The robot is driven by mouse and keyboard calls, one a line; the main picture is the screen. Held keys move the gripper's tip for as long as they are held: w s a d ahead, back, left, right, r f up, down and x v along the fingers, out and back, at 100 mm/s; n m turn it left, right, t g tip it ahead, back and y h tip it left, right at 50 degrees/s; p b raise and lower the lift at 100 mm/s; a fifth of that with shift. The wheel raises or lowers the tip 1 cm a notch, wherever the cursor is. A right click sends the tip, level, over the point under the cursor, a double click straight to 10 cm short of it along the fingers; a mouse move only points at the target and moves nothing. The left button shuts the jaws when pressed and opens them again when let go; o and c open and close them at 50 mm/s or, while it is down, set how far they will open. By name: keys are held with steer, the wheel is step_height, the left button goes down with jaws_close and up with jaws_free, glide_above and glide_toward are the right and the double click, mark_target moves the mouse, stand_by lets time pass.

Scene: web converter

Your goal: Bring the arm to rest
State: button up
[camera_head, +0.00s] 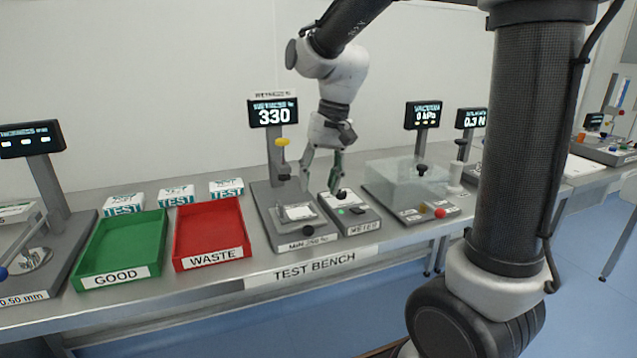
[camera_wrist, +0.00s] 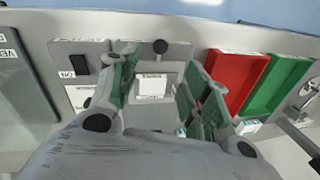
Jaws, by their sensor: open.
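A green GOOD tray (camera_head: 116,273) and a red WASTE tray (camera_head: 210,258) stand empty to the left, with TEST boxes (camera_head: 176,195) behind. A clear-covered device (camera_head: 405,190) with a red knob stands right. The tester's post and display (camera_head: 273,113) rise close to my gripper.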

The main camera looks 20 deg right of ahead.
steer(key=s+d+r+n+t+h, duration=0.1)
steer(key=s+d+r+t, duration=0.1)
steer(key=s+d, duration=0.4)
steer(key=s+d+r+n+t+h, duration=0.1)
steer(key=s+d, duration=0.5)
steer(key=s, duration=0.6)
steer(key=shift+s+d+r+t, duration=0.15)
steer(key=shift+r+t, duration=0.35)
